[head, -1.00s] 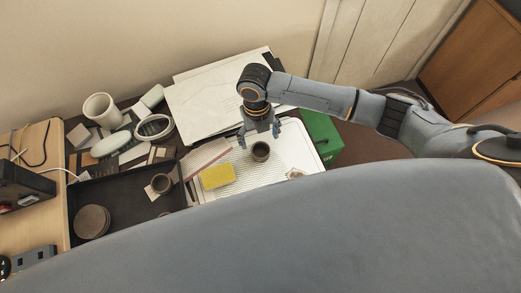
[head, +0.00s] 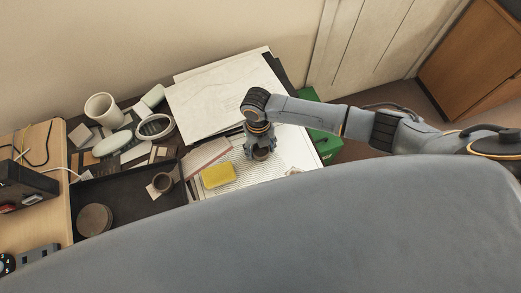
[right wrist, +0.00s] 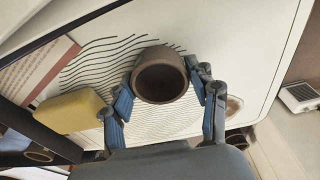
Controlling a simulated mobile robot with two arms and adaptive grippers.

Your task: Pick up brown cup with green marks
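A dark brown cup (head: 262,154) stands on the white ridged tray (head: 305,150), partly hidden under my right gripper (head: 260,150). In the right wrist view the cup (right wrist: 160,76) shows its round open mouth between the two blue-padded fingers of the right gripper (right wrist: 163,92). The fingers are spread on either side of the cup, with small gaps seeming to show. No green marks can be made out. My left gripper is not in view.
A yellow sponge (head: 218,175) lies left of the cup on the white tray. The black tray (head: 125,202) also holds round brown discs (head: 95,219). Papers (head: 215,98) lie behind. A white mug (head: 101,108) and a green box (head: 325,145) stand nearby.

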